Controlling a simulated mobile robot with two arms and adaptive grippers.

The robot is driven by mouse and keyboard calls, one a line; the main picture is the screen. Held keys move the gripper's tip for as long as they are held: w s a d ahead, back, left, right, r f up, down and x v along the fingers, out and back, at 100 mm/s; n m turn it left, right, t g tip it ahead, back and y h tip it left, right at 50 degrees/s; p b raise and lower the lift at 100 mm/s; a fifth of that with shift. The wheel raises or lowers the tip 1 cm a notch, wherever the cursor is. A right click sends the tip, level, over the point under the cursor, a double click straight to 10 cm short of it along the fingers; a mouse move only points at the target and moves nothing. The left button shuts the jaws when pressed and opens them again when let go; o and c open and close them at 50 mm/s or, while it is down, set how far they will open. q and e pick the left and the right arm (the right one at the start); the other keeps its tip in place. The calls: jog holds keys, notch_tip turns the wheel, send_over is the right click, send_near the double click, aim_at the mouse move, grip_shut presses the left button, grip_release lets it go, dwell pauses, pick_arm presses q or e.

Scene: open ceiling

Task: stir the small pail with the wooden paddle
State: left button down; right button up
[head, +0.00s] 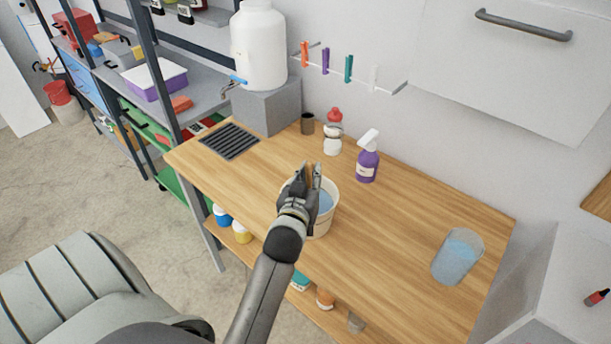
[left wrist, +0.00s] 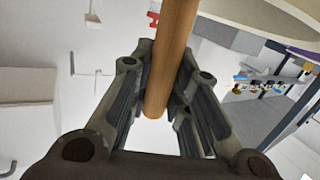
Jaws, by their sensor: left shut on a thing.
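The small pail (head: 325,222) is cream-coloured and stands upright on the wooden table, with bluish liquid showing inside. My left gripper (head: 312,172) is over the pail and hides much of its opening. It is shut on the wooden paddle (head: 307,177), whose handle shows clearly between the fingers in the left wrist view (left wrist: 172,62). The paddle's lower end is hidden behind my gripper and the pail, so I cannot tell how deep it reaches. My right gripper is not in view.
On the table (head: 400,228) are a purple spray bottle (head: 367,162), a white bottle with a red cap (head: 333,135), a dark cup (head: 307,124) and a clear container of bluish liquid (head: 457,257). A white dispenser (head: 259,48) stands on a grey block.

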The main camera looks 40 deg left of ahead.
aim_at(310, 163)
pick_arm(q)
jog(key=shift+w, duration=0.15)
jog(key=shift+r, duration=0.1)
notch_tip(310, 163, up, 4)
jog(key=p, duration=0.4)
jog(key=shift+r, duration=0.15)
notch_tip(310, 163, up, 7)
jog(key=p, duration=0.7)
dwell(0.4)
jog(key=shift+r, duration=0.1)
jog(key=shift+r, duration=1.4)
